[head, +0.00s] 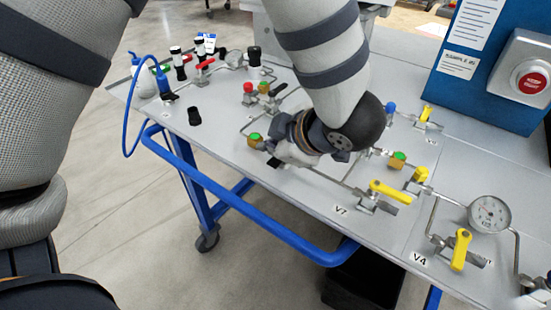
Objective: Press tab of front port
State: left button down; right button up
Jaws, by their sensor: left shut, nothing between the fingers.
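My left gripper (276,158) hangs over the middle of the grey panel table (300,215), its fingers shut and empty. The wrist above it hides part of the panel and tubing. A brass fitting with a green top (255,140) sits just to the left of the fingers. I cannot clearly make out a front port or its tab, nor whether the fingers touch anything. My right gripper is not in view.
Yellow-handled valves (390,192) and a round gauge (490,213) stand at the right. A blue box with a red emergency button (532,83) is at the back right. A bottle (144,82) with a blue tube stands at the left. A blue rail (250,208) runs along the front.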

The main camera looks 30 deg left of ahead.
pick_arm(q)
jog(key=shift+f, duration=0.15)
dwell(0.6)
jog(key=shift+f, duration=0.25)
jog(key=shift+f, duration=0.55)
dwell(0.8)
jog(key=shift+r, duration=0.95)
